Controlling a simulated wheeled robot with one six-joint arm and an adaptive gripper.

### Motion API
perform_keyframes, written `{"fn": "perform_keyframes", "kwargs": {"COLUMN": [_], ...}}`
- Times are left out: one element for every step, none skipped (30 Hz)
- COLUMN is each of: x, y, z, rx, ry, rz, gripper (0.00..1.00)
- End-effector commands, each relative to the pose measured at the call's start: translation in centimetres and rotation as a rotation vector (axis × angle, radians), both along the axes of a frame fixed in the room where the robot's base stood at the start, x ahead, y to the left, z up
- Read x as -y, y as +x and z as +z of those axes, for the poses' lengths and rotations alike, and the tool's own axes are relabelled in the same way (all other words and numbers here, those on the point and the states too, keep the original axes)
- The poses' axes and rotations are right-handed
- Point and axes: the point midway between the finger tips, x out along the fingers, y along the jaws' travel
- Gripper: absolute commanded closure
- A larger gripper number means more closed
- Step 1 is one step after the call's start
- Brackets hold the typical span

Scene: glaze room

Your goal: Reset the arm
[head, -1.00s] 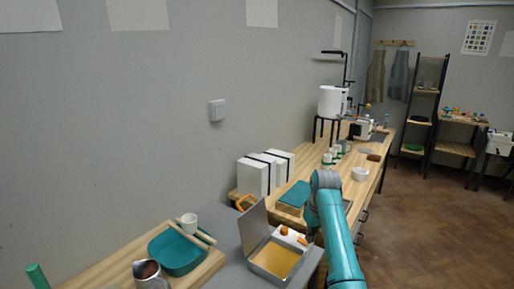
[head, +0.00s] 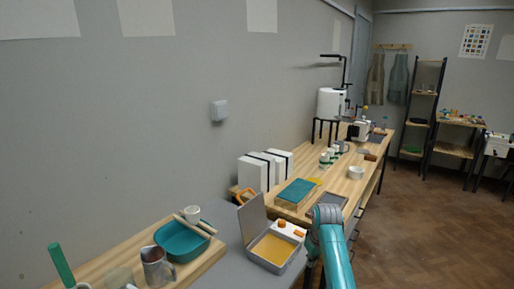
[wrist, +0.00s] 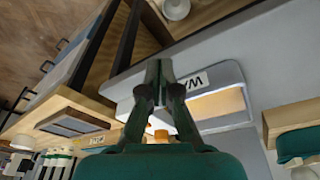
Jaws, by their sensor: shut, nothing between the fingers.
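My arm (head: 334,258) rises from the bottom edge of the head view, right of an open grey metal box (head: 258,262) with a yellow-orange inside. In the head view my gripper is hidden or too small to make out. In the wrist view my gripper (wrist: 158,72) is shut and empty, its two dark fingertips together. In that view the fingertips overlap the grey box (wrist: 236,74), which bears partly covered dark letters. Whether they touch it, I cannot tell.
A teal-topped wooden block (head: 296,191), a dark panel (head: 330,199) and a white bowl (head: 356,173) lie on the long bench. A teal basin (head: 182,243), a small cup (head: 192,213) and a metal pitcher (head: 155,268) stand at the left. Open floor (head: 440,235) lies right.

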Motion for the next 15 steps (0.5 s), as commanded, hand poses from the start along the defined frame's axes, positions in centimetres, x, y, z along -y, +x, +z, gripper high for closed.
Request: {"fn": "perform_keyframes", "kwargs": {"x": [0.0, 0.0, 0.0, -0.1, -0.1, -0.1, -0.1, -0.1, -0.1, -0.1, -0.1, -0.1, -0.1, -0.1, -0.1], "y": [-0.5, -0.8, -1.1, -1.5, -1.9, -2.5, -3.0, -3.5, -4.3, -4.9, -5.6, -6.4, -7.1, -7.8, -8.7], "z": [-1.4, -2.1, -3.1, -4.0, -5.0, -6.3, -7.3, -8.4, -9.8, -10.8, -11.7, -12.9, -13.9, -14.7, -15.8], "rx": [0.008, 0.014, 0.026, 0.033, 0.043, 0.057, 0.068, 0.081, 0.099, 0.112, 0.124, 0.141, 0.154, 0.168, 0.184], "ry": [0.0, 0.001, 0.002, 0.002, 0.003, 0.004, 0.004, 0.005, 0.007, 0.008, 0.009, 0.01, 0.011, 0.012, 0.014], "rz": [-0.005, -0.009, -0.013, -0.018, -0.022, -0.029, -0.034, -0.04, -0.047, -0.053, -0.059, -0.066, -0.071, -0.076, -0.084], "gripper": [1.0, 1.0, 1.0, 1.0, 1.0, 1.0, 1.0, 1.0, 1.0, 1.0, 1.0, 1.0, 1.0, 1.0, 1.0]}}
